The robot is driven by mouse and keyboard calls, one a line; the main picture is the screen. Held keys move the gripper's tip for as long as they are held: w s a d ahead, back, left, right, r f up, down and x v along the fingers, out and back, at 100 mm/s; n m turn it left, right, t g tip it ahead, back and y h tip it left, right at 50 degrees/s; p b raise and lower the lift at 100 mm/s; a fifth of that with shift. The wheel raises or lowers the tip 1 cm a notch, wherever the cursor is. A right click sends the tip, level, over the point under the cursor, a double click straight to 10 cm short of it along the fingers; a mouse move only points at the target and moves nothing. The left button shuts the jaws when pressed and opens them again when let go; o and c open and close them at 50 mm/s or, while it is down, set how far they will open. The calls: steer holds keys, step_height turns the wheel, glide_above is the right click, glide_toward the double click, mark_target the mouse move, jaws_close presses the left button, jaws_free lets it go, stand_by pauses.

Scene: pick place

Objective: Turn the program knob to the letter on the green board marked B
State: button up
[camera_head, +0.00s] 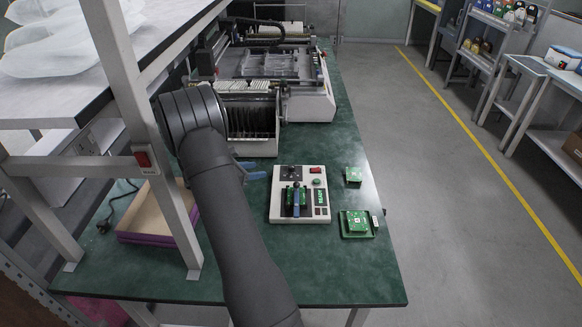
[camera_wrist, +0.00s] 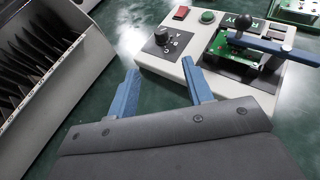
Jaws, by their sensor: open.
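The program knob (camera_wrist: 162,36) is a small black round knob on a dark square plate with light letters beside it. It sits on the white control box (camera_head: 311,181), at its far left corner in the head view (camera_head: 291,172). I cannot tell which letter it points to. A green board (camera_wrist: 235,58) lies in the box's fixture under a blue lever (camera_wrist: 278,47); its mark is not readable. My gripper (camera_wrist: 159,68) is open and empty, its blue fingers apart and short of the knob. In the head view my gripper (camera_head: 254,170) is just left of the box.
A red button (camera_wrist: 181,13), a green button (camera_wrist: 207,17) and a green display (camera_wrist: 242,20) are on the box. A slotted rack (camera_wrist: 50,75) stands left. More green boards (camera_head: 353,175) (camera_head: 356,224) lie right on the green table (camera_head: 345,275).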

mark_target(290, 166)
steer(key=x, duration=1.7)
steer(key=shift+f, duration=0.15)
steer(key=c, duration=1)
steer(key=shift+m+g+h, duration=0.3)
steer(key=shift+m+g, duration=0.1)
steer(key=m+g+h, duration=0.1)
steer(key=m+g, duration=0.2)
steer(key=shift+m+g+h, duration=0.3)
steer(key=shift+m+g, duration=0.1)
steer(key=shift+m+g+h, duration=0.3)
steer(key=shift+m+g, duration=1.7)
steer(key=shift+g, duration=0.5)
steer(key=shift+m+g, duration=0.3)
